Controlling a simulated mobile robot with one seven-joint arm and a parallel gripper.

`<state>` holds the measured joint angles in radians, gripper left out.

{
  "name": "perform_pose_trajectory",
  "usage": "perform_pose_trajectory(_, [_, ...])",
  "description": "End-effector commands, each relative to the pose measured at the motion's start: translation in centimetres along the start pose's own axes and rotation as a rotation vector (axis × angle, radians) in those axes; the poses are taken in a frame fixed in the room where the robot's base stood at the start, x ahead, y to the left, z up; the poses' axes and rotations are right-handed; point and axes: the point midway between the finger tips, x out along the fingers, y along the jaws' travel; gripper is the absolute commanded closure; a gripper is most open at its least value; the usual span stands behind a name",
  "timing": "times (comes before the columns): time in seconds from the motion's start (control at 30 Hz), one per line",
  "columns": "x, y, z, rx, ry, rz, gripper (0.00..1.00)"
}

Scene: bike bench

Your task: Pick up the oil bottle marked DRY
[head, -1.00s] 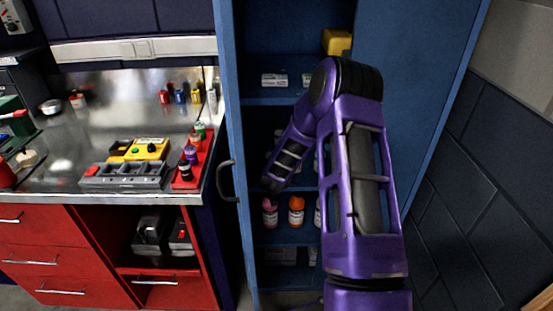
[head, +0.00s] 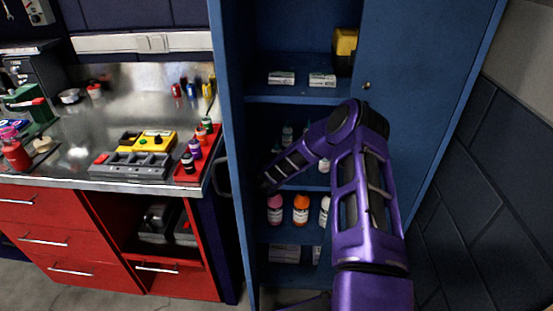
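No label reading DRY can be made out, so I cannot tell which bottle it is. Small dark-bodied bottles with coloured caps, among them a purple-capped one (head: 194,147), stand in a red tray (head: 181,178) on the bench's right end. Larger bottles, a pink one (head: 275,209), an orange one (head: 301,210) and a white one (head: 324,211), stand on a lower cabinet shelf. Small pale bottles (head: 287,133) on the shelf above are partly hidden by my arm. My arm's far end (head: 268,184) is at the cabinet's left side; its fingers cannot be made out.
The blue cabinet (head: 229,130) is open, with a handle (head: 219,178) at its left edge. White boxes (head: 281,78) and a yellow object (head: 345,45) are on its upper shelf. A grey organiser (head: 131,167) and a yellow case (head: 157,141) crowd the steel bench.

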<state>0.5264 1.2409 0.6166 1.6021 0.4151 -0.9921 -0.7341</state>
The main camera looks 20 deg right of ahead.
Motion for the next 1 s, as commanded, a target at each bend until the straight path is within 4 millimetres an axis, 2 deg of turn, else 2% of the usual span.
perform_pose_trajectory(0.1, [1.8, 0.1, 0.0, 0.004, 0.000, 0.003, 0.11])
perform_pose_trajectory(0.23, [3.0, 0.0, 0.0, 0.003, 0.000, 0.001, 0.11])
perform_pose_trajectory(0.53, [3.4, 0.0, -0.1, 0.000, 0.000, 0.000, 0.11])
perform_pose_trajectory(0.57, [3.4, 0.0, -0.1, 0.000, 0.000, 0.000, 0.15])
perform_pose_trajectory(1.0, [3.4, 0.0, -0.1, 0.000, 0.000, 0.000, 0.94])
